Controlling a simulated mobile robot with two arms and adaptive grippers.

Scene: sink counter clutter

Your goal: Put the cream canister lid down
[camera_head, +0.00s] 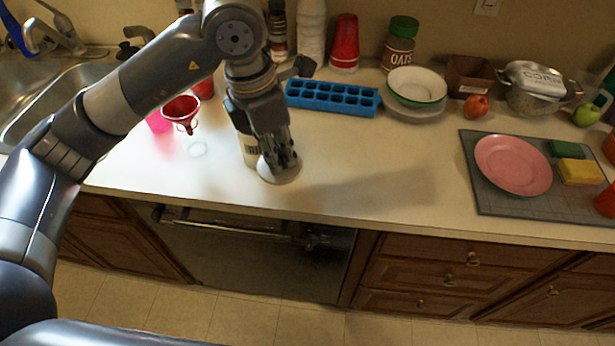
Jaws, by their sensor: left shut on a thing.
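My left gripper (283,160) reaches down over the middle of the counter, fingers pointing downward. It is shut on the cream canister lid (284,177), a pale round disc seen partly under the fingers. The lid is at or very close to the counter top; I cannot tell whether it touches. The cream canister (248,151), with dark lettering, stands just left of and behind the gripper, which hides much of it. My right gripper is out of view.
A blue ice tray (333,97) lies behind the gripper. A red funnel (181,111) is to the left, near the sink (62,89). Bowls (416,86) stand behind right. A grey mat (492,202) holds a pink plate (513,165). The counter between gripper and mat is clear.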

